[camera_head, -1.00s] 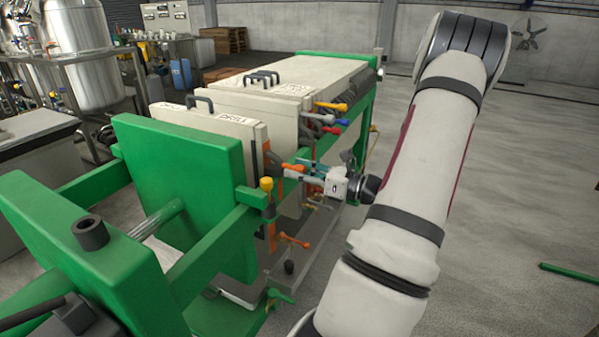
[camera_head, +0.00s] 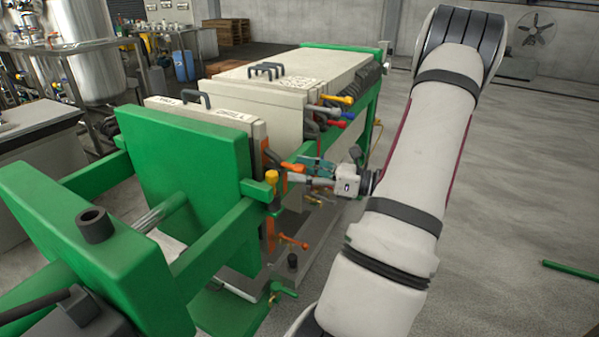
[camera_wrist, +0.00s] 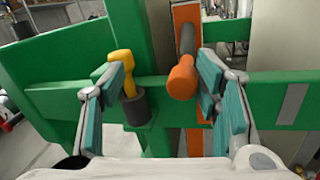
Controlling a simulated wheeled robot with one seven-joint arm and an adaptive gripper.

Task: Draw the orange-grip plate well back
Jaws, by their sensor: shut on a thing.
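The orange grip (camera_head: 293,167) sticks out from the near side of the front cream plate (camera_head: 236,117), which stands upright just behind the green end plate (camera_head: 184,172). In the wrist view the orange grip (camera_wrist: 183,77) is a rounded knob on a dark rod, between my fingers and close against the right one. My gripper (camera_head: 310,168) is shut on it at the side rail, with teal finger pads. A yellow handle (camera_wrist: 121,70) is also between the fingers, at the left pad. The exact contact is partly hidden in the head view.
The yellow handle (camera_head: 271,177) stands close by on the green rail (camera_wrist: 270,98). More cream plates (camera_head: 282,97) with yellow, blue and red grips stand farther back, beyond a gap. An orange-handled valve (camera_head: 292,241) is below. Open floor lies to the right.

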